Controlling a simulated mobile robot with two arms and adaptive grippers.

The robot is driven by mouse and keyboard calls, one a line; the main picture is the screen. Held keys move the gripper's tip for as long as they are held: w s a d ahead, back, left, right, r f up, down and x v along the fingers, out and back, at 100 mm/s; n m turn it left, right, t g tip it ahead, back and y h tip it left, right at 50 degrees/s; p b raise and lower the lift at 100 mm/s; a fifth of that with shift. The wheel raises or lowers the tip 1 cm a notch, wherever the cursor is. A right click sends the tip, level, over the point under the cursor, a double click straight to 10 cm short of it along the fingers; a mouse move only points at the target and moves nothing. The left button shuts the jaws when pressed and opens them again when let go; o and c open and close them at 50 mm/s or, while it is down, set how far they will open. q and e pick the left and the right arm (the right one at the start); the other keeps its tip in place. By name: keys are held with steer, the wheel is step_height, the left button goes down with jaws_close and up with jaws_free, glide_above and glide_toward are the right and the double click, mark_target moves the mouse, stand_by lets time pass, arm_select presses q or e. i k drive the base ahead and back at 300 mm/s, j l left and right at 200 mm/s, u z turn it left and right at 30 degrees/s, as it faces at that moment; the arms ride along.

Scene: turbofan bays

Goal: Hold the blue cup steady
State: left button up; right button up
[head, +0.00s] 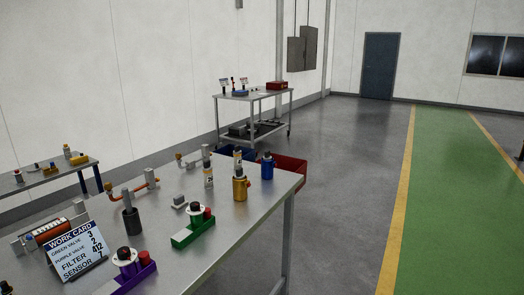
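A small blue cylinder (267,169), which I take to be the blue cup, stands upright near the far right corner of the metal workbench (255,208). It has a dark top; I cannot tell whether that is an opening or something set in it. Nothing is seen touching it. Neither of my grippers is in the head view.
A yellow cylinder (240,188) stands left of the blue one. A green valve block (193,231), a purple one (126,275) and a work card (75,256) are nearer. A red bin (292,168) sits beyond the bench. Floor (345,190) on the right is clear.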

mark_target(267, 157)
steer(key=i+l+u, duration=0.1)
steer(key=u, duration=0.25)
steer(key=i+l+u, duration=0.1)
steer(key=u, duration=0.3)
steer(key=l+u, duration=0.2)
steer(key=u, duration=0.15)
steer(key=i+l+u, duration=0.25)
steer(key=l, duration=0.6)
steer(key=i+l+u, duration=0.15)
steer(key=l+u, duration=0.15)
steer(key=l, duration=0.55)
steer(key=l+u, duration=0.25)
steer(key=l, duration=0.65)
steer(key=i, duration=0.05)
